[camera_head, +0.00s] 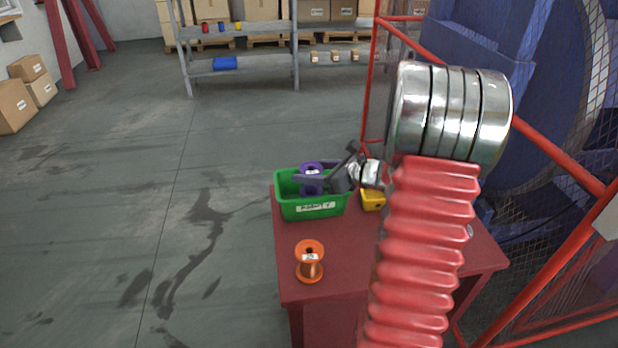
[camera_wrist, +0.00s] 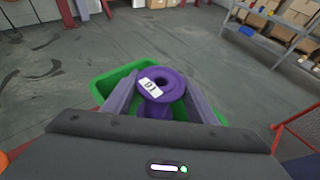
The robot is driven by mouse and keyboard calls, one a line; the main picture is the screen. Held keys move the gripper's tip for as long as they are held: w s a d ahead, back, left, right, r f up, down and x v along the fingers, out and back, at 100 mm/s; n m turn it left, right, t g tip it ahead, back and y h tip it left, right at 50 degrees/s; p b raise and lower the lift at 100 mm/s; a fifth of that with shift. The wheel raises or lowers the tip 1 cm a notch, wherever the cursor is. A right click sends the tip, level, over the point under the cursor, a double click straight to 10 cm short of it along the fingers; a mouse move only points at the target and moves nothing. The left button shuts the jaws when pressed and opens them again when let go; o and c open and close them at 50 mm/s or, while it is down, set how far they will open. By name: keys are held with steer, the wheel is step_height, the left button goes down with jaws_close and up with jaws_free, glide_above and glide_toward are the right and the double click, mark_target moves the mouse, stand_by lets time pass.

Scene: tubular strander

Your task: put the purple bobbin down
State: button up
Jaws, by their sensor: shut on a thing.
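The purple bobbin (camera_head: 311,172) is between the fingers of my gripper (camera_head: 318,178), at the green bin. In the wrist view, the purple bobbin (camera_wrist: 160,88) stands upright between both fingers, with a white label reading 91 or 16 on its top flange. The green bin (camera_head: 312,210) is on the red table, with a white label on its front. It shows around the bobbin in the wrist view (camera_wrist: 104,86). The bobbin's lower end is hidden, so I cannot tell whether it touches the bin floor.
An orange bobbin (camera_head: 309,262) stands on the red table (camera_head: 345,270) in front of the bin. A yellow object (camera_head: 372,200) sits right of the bin. A red-framed mesh guard (camera_head: 560,150) stands at the right. Shelves (camera_head: 260,60) are at the back.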

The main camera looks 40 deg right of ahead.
steer(key=shift+f, duration=0.9)
steer(key=shift+f, duration=0.6)
steer(key=o, duration=0.8)
steer(key=v, duration=0.6)
steer(key=r+v, duration=0.1)
steer(key=v, duration=0.5)
steer(key=shift+r, duration=0.15)
